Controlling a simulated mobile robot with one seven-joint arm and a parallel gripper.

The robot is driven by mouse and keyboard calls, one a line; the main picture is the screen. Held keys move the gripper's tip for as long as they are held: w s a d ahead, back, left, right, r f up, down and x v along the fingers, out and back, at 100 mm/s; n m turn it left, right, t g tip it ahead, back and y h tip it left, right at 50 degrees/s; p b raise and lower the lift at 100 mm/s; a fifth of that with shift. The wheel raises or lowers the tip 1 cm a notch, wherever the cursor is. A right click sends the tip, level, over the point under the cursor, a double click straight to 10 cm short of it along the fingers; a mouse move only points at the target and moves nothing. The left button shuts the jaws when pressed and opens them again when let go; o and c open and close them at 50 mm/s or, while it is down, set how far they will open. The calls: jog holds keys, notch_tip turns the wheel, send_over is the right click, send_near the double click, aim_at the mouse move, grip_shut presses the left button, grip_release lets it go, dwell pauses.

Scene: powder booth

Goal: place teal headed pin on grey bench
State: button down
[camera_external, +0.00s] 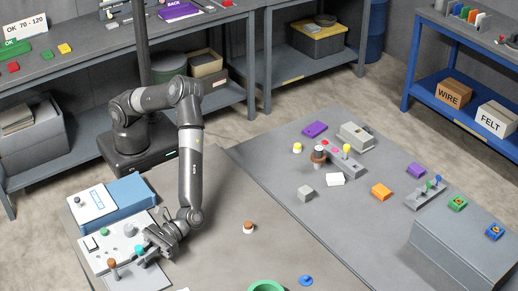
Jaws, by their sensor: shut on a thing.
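My gripper (147,246) is low over a white board (150,278) at the lower left. Its jaws are shut on the teal headed pin (139,250), whose teal head shows at the fingertips. The pin's shaft is hidden, so I cannot tell whether it still sits in the board. A wide grey bench top (285,185) lies right of my arm, beyond a brownish-grey top (215,255).
A brown-headed pin (112,264) and a green knob (104,231) are on the board, beside a blue case (130,200). A brown-topped piece (248,227) and green ring (267,287) lie to the right. The grey top has scattered blocks with bare areas between.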

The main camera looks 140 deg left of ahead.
jog(key=shift+f, duration=0.15)
jog(key=c, duration=1.3)
grip_release()
jog(key=shift+c, duration=0.2)
